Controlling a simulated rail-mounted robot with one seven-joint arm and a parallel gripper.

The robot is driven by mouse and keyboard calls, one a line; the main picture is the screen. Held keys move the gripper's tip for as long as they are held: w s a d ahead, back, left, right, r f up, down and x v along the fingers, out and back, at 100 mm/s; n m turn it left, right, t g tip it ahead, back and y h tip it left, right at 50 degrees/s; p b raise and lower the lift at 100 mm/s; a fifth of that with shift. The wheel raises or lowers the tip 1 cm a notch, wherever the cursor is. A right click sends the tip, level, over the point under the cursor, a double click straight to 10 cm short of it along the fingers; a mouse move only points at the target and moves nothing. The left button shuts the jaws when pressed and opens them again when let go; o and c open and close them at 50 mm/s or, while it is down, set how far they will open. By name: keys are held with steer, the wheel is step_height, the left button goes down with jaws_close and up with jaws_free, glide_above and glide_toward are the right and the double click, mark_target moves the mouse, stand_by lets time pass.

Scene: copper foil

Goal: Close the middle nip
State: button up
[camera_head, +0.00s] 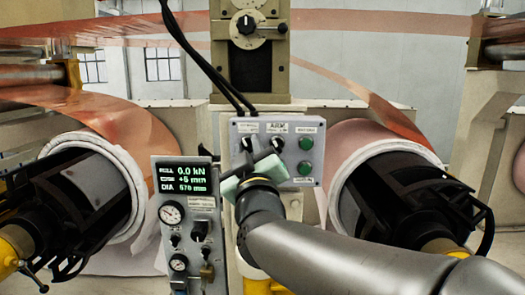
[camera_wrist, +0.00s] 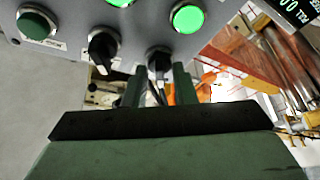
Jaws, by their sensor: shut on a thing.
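A grey control panel (camera_head: 236,133) with black selector switches and green buttons stands below the central column. My gripper (camera_head: 259,154) is in front of its lower left part and hides some controls. In the wrist view, the two fingers of my gripper (camera_wrist: 159,84) are on either side of a black selector switch (camera_wrist: 158,58) and shut on it. Another black selector (camera_wrist: 103,45) sits beside it, clear of the fingers. A bright green button (camera_wrist: 188,18) and a darker green one (camera_wrist: 36,25) also show. The small labels are unreadable, so I cannot tell which switch serves the middle nip.
A gauge panel (camera_head: 185,232) at the left has a display (camera_head: 182,179) reading 0.0 kN and 570 mm. Large rolls stand at the left (camera_head: 135,190) and right (camera_head: 338,178). Copper foil (camera_head: 380,25) runs overhead. Black cables (camera_head: 195,60) hang down to the panel.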

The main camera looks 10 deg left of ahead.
steer(key=o, duration=0.6)
steer(key=shift+s, duration=0.1)
steer(key=b+v, duration=0.3)
steer(key=v, duration=0.9)
steer(key=shift+b, duration=0.3)
steer(key=w+d+f+m+g+h, duration=0.2)
steer(key=d+f+g, duration=0.3)
steer(key=f, duration=0.6)
steer(key=w+d+f+m+g+h, duration=0.15)
steer(key=d+f+g, duration=0.35)
steer(key=f, duration=0.7)
steer(key=s+d+f+m+g+h, duration=0.1)
steer(key=s+d+f+m+g, duration=0.1)
steer(key=s+d+f+g, duration=0.1)
steer(key=s+d+f+m+g+h, duration=0.2)
steer(key=s+d+f+g, duration=0.1)
steer(key=s+d+f, duration=0.3)
steer(key=s+d+f+m+g+h, duration=0.1)
steer(key=s+d+f+m+g, duration=0.2)
steer(key=s+d+f, duration=0.2)
steer(key=shift+s+d+g+h, duration=0.15)
steer(key=shift+s+d+g, duration=0.1)
steer(key=shift+s, duration=0.25)
steer(key=shift+s+d+g+h, duration=0.15)
steer(key=shift+s+d, duration=0.1)
steer(key=shift+s, duration=0.3)
